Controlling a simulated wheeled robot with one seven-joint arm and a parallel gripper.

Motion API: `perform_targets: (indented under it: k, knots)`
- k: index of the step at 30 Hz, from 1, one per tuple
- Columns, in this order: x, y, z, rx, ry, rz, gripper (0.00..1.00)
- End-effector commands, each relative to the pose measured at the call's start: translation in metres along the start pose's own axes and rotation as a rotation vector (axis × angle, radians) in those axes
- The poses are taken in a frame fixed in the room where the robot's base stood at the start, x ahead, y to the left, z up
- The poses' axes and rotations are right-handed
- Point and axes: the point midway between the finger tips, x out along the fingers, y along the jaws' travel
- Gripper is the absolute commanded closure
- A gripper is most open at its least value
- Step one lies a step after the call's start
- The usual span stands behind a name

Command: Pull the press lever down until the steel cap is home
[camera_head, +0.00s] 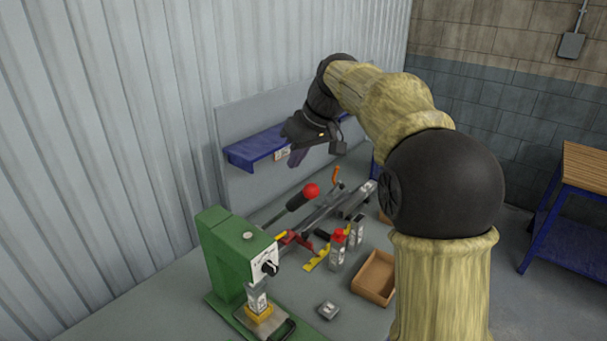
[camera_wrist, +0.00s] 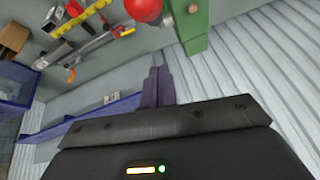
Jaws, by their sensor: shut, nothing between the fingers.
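The green press (camera_head: 222,255) stands at the lower left of the head view. Its lever (camera_head: 297,203), with a dark grip and a red ball knob (camera_head: 312,190), slants up and to the right from the press. Under the press head a grey labelled piece (camera_head: 257,299) stands above a yellow block (camera_head: 259,314); I cannot tell whether the steel cap is seated. My gripper (camera_head: 296,159) is shut and empty, beyond and above the knob, apart from it. In the wrist view the closed fingers (camera_wrist: 157,82) point toward the knob (camera_wrist: 143,9) and the press (camera_wrist: 187,22), with a gap between.
A blue shelf (camera_head: 258,148) is on the back panel behind my gripper. The corrugated wall (camera_head: 100,150) is close on the left.

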Motion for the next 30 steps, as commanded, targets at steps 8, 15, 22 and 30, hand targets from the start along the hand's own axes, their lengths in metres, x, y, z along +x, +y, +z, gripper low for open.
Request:
perform_targets:
  k: [8,15,22,30]
  knots:
    - [0.016,0.000,0.022,0.003,-0.003,0.001,1.00]
    - [0.020,0.000,0.038,0.001,-0.001,0.000,1.00]
    - [0.021,0.000,0.040,0.001,-0.001,0.001,1.00]
    - [0.022,0.000,0.040,0.000,0.001,0.000,1.00]
